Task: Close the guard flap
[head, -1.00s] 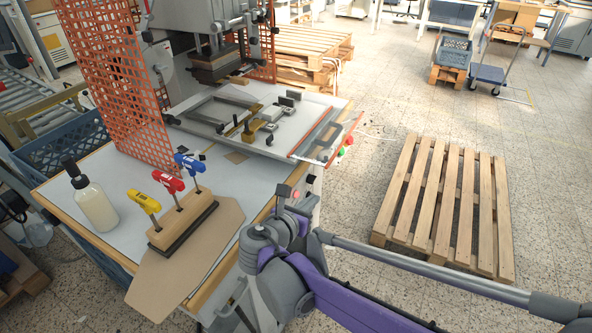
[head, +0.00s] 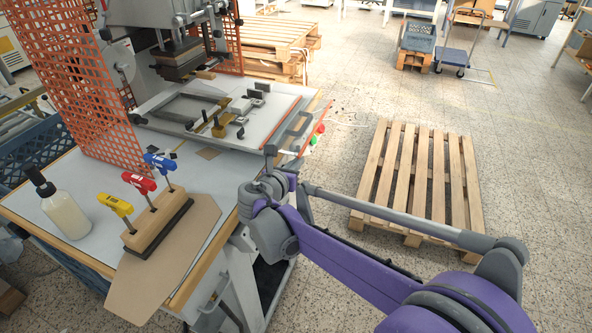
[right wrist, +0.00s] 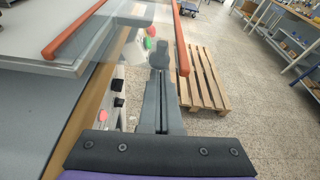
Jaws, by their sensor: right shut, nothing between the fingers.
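The guard flap (head: 308,120) is a clear panel with orange-red edge strips and a grey handle, along the right side of the press table. It sticks out past the table edge and looks open. In the right wrist view the flap (right wrist: 76,28) shows as two orange bars with clear sheet between them. My right gripper (head: 271,154) is shut and empty, close to the near end of the flap. In the right wrist view my right gripper (right wrist: 159,55) lies between the bars in the picture; I cannot tell whether it touches the flap. My left gripper is out of view.
A wooden block with coloured-handled tools (head: 158,222) and a bottle (head: 65,212) stand on the table. Red and green buttons (head: 318,129) sit beside the flap. A pallet (head: 420,180) lies on the floor to the right.

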